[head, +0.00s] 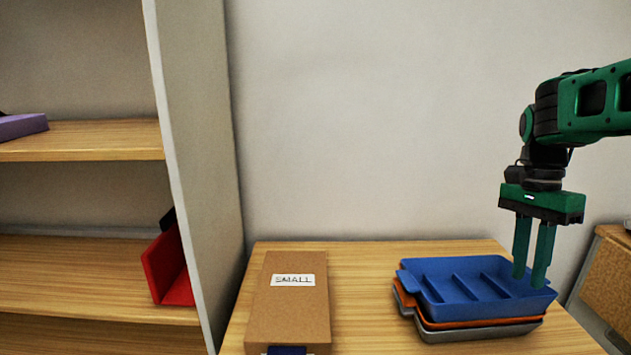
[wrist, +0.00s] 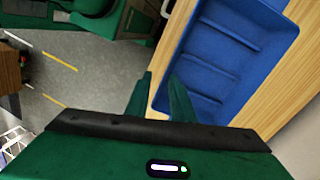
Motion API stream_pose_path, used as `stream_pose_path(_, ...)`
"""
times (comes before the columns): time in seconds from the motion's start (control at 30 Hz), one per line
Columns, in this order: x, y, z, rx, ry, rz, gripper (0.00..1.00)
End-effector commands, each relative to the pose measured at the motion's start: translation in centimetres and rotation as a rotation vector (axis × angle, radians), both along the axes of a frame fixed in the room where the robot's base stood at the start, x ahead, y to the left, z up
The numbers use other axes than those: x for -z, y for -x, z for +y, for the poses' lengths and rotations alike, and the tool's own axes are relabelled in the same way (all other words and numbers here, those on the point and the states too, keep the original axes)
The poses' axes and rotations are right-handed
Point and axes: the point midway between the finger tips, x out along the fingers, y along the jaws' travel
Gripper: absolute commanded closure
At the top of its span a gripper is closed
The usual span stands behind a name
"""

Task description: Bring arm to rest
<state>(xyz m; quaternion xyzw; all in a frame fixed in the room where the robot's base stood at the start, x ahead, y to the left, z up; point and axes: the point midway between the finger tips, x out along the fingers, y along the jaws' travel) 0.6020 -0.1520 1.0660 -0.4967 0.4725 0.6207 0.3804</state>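My gripper (head: 531,277) is green and points down at the right end of the blue tray (head: 470,282). Whether the fingertips touch the blue tray is hard to tell.
The stack stands on a wooden table (head: 370,300). A brown box labelled SMALL (head: 290,310) lies to the left. A shelf unit (head: 80,275) with a red item (head: 170,270) and a purple item (head: 22,126) is at far left. A wall (head: 370,120) is behind.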

Motion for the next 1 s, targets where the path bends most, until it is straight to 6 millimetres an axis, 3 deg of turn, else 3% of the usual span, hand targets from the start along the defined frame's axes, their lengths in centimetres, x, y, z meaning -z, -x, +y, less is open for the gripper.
stream_pose_path(0.17, 1.3, 4.4, -1.4, -0.148, -0.035, -0.046, 0.78)
stream_pose_path(0.4, 5.3, 12.8, -2.4, -0.474, -0.081, -0.141, 0.78)
stream_pose_path(0.53, 7.4, 16.0, -2.2, -0.621, -0.089, -0.18, 0.78)
stream_pose_path(0.7, 9.0, 18.1, -2.1, -0.725, -0.091, -0.204, 0.75)
stream_pose_path(1.0, 9.2, 18.4, -2.0, -0.745, -0.091, -0.209, 0.75)
